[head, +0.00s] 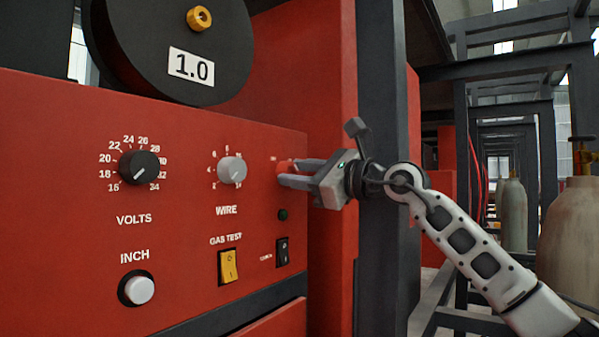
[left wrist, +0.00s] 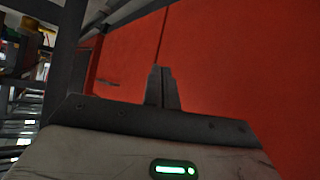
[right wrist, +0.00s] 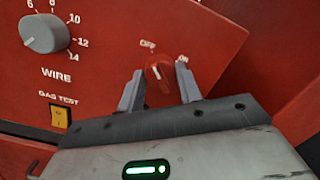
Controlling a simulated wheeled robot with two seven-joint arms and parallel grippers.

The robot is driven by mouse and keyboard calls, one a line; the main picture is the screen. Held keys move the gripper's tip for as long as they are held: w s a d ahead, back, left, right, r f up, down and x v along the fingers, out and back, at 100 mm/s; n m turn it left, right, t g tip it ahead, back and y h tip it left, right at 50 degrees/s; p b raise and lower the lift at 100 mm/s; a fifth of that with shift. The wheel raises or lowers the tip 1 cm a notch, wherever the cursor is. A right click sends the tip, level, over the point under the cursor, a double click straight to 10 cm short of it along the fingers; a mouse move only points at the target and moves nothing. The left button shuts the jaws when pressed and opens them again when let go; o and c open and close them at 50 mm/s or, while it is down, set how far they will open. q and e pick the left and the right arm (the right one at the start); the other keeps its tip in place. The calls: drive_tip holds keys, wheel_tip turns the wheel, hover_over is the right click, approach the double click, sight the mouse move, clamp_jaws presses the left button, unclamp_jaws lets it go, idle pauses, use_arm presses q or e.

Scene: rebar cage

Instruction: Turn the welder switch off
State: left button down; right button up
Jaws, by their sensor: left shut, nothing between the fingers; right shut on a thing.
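The welder's red panel (head: 75,180) fills the left of the head view. Its red rotary switch (right wrist: 158,73) shows in the right wrist view between the OFF and ON labels; I cannot tell surely where its pale mark points. My right gripper (head: 283,172) comes in from the right and is shut on this switch, one finger on each side. In the head view the fingers partly hide the switch and its labels. My left gripper (left wrist: 162,72) is shut and empty in front of a plain red surface in the left wrist view; it is out of the head view.
The VOLTS knob (head: 139,167), WIRE knob (head: 232,170), INCH button (head: 139,289) and yellow GAS TEST switch (head: 228,266) are on the same panel. A black rocker switch (head: 282,251) sits below my right gripper. A dark post (head: 385,200) and gas cylinders (head: 567,235) stand to the right.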

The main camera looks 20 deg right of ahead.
idle(0.3)
drive_tip(key=o, duration=1)
use_arm(q)
drive_tip(key=shift+d, duration=0.1)
drive_tip(key=shift+w+r, duration=0.1)
drive_tip(key=b, duration=0.2)
drive_tip(key=f+b, duration=0.1)
drive_tip(key=b, duration=0.2)
drive_tip(key=shift+w+d+f+n+h, duration=0.2)
drive_tip(key=shift+d+f+n+h, duration=0.1)
drive_tip(key=shift+d+n, duration=0.1)
use_arm(e)
drive_tip(key=v, duration=1.6)
